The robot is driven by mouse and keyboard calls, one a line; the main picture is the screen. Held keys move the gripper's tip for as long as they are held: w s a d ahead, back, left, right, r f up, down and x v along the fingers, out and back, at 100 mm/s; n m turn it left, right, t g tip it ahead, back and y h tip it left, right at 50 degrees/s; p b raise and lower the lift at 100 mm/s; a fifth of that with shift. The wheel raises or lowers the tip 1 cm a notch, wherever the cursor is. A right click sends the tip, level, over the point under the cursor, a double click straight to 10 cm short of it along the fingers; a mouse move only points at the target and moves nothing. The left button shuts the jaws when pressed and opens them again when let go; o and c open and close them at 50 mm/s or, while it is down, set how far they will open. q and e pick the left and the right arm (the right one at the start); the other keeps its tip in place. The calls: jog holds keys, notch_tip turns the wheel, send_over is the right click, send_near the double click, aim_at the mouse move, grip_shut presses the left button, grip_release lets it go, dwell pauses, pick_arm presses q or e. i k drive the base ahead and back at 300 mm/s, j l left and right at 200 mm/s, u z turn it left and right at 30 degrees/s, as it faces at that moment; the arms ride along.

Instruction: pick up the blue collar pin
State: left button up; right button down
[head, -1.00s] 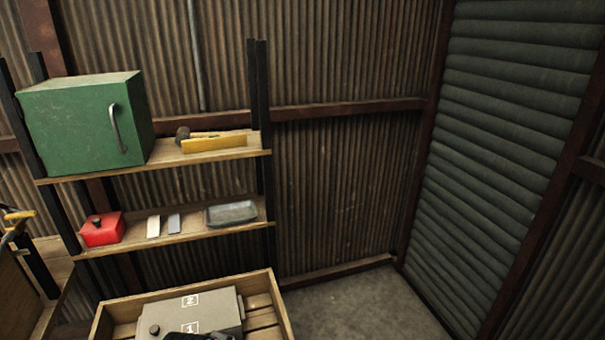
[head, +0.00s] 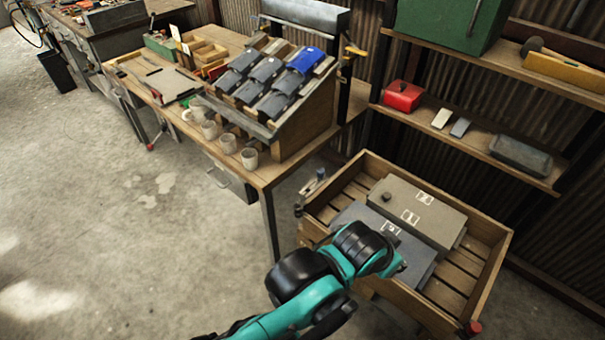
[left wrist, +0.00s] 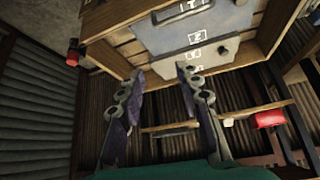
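No thing in view can be named the blue collar pin with certainty. A small blue-topped piece (head: 320,174) stands at the back left corner of the wooden crate (head: 488,285) in the head view; it is too small to make out. My left arm reaches in from the bottom of the head view to the crate's front, with its fingers hidden there. In the left wrist view my left gripper (left wrist: 160,72) is open, with nothing between its two fingers, and the crate (left wrist: 112,60) shows beyond them. My right gripper is not in view.
Grey cases (head: 425,205) lie in the crate, and a red-capped piece (head: 474,327) is at its front right corner. A workbench with mugs (head: 228,143) and a sloped rack (head: 305,118) of grey and blue items stands left. A shelf (head: 490,150) is behind.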

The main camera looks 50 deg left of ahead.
aim_at(320, 172)
jog(key=u, duration=1.65)
